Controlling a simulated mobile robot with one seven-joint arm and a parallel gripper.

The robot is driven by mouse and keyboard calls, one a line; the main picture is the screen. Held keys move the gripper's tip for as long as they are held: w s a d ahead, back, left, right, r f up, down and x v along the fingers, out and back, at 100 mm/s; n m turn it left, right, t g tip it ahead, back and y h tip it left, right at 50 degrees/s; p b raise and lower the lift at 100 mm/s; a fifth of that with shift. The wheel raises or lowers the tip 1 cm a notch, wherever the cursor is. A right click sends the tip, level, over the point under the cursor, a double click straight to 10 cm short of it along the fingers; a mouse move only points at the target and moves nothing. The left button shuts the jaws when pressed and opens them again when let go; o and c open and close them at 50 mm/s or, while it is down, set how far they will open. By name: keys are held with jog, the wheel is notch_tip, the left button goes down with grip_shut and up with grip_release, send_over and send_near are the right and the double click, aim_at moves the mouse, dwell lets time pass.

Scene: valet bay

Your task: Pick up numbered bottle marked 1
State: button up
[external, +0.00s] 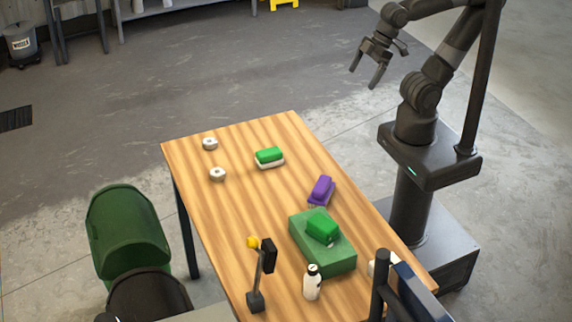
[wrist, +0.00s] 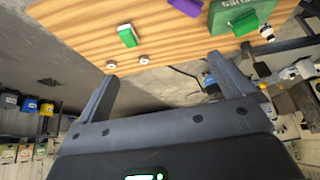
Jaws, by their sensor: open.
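A white bottle (external: 312,287) with a dark cap stands upright near the front of the wooden table, beside a green box. Any number on it is too small to read. A small white bottle-like thing also shows at the table's edge in the wrist view (wrist: 267,33). Another white thing (external: 374,268) at the table's right edge is partly hidden by a dark post; I cannot tell what it is. My gripper (external: 367,78) is open and empty, high up beyond the far right end of the table, well apart from the bottle. Its spread fingers frame the wrist view (wrist: 166,84).

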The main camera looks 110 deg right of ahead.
jog(key=shift+c, duration=0.4)
jog(key=c, duration=0.6)
